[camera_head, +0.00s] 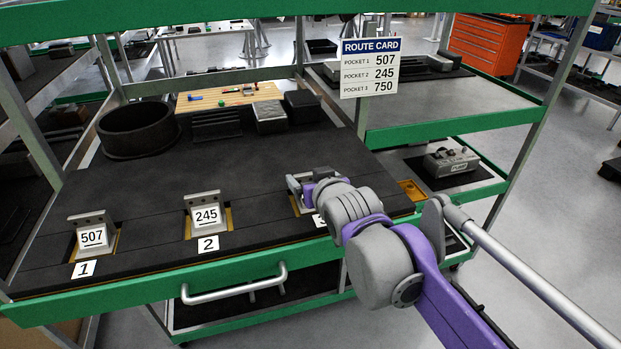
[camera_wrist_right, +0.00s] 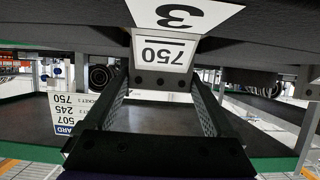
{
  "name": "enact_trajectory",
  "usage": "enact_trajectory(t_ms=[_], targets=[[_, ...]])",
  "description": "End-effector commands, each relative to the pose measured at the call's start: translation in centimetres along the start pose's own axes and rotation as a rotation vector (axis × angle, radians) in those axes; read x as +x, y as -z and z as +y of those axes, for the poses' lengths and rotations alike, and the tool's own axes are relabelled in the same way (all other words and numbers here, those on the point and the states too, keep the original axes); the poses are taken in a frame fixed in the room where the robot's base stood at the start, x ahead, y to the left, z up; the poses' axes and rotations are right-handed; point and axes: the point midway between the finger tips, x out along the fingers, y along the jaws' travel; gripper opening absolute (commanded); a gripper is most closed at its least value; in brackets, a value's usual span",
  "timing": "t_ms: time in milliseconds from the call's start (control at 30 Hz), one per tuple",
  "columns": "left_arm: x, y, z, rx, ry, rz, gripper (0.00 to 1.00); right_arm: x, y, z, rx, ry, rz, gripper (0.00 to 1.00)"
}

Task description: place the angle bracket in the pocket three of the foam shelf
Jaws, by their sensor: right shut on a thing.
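The foam shelf (camera_head: 150,200) is a dark sheet on a green-framed rack. Its numbered pockets run along the front edge. My right gripper (camera_head: 304,188) is at pocket three (camera_head: 297,207), whose yellow edge shows at the left. In the right wrist view, which is upside down, my right gripper (camera_wrist_right: 162,84) is shut on the angle bracket (camera_wrist_right: 163,53) labelled 750, close to the white "3" tag (camera_wrist_right: 185,14). The head view mostly hides this bracket behind my wrist. I cannot tell whether it rests fully in the pocket. My left gripper is not in view.
Bracket 507 (camera_head: 92,235) stands in pocket one and bracket 245 (camera_head: 207,213) in pocket two. A black ring (camera_head: 137,130) and dark blocks (camera_head: 270,117) stand at the back. A route card (camera_head: 369,68) lists pocket 3 as 750. A drawer handle (camera_head: 235,286) juts out below.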

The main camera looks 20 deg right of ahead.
Motion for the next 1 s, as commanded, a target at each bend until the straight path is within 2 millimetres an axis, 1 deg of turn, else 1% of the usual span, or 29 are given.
enact_trajectory(t_ms=[333, 367, 400, 667, 733, 867, 1000], targets=[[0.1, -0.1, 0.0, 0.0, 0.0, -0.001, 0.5, 0.2, -0.3, 0.0, 0.0, 0.0, 0.001, 0.22], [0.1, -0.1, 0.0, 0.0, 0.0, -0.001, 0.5, 0.2, -0.3, 0.0, 0.0, 0.0, 0.0, 0.93], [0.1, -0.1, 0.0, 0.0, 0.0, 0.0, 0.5, 0.1, -0.3, 0.0, 0.0, 0.0, 0.0, 1.0], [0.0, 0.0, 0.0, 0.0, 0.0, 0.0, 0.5, 0.1, -0.1, 0.0, 0.0, 0.0, 0.0, 1.0], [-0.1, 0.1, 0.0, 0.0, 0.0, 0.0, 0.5, -0.2, 0.1, 0.0, 0.0, 0.0, 0.001, 1.0], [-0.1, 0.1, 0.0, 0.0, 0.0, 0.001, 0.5, -1.8, 0.0, 0.0, -0.001, 0.0, 0.0, 1.0], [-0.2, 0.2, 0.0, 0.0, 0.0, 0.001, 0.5, -4.7, 0.0, 0.0, 0.0, 0.001, 0.0, 1.0]])
